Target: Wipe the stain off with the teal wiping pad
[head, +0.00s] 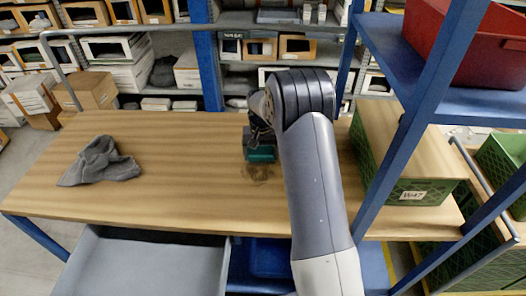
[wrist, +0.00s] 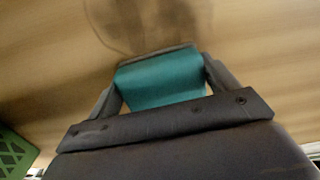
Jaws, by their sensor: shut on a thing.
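The teal wiping pad (head: 262,154) is at the table's middle in the head view, partly hidden by my arm. My gripper (head: 258,140) is shut on the pad. The pad also shows between the fingers in the wrist view (wrist: 163,80), with a dark edge along its far side. The stain (head: 258,174) is a brown smudge on the wooden tabletop, just on the near side of the pad in the head view. In the wrist view the stain (wrist: 145,22) is a blurred dark patch beyond the pad's edge. I cannot tell whether the pad touches the table.
A crumpled grey cloth (head: 100,162) lies on the left of the wooden table (head: 190,190). A green crate (head: 418,190) stands at the right, beside a blue rack post (head: 412,130). A red bin (head: 475,45) sits on the shelf above. The table between cloth and pad is clear.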

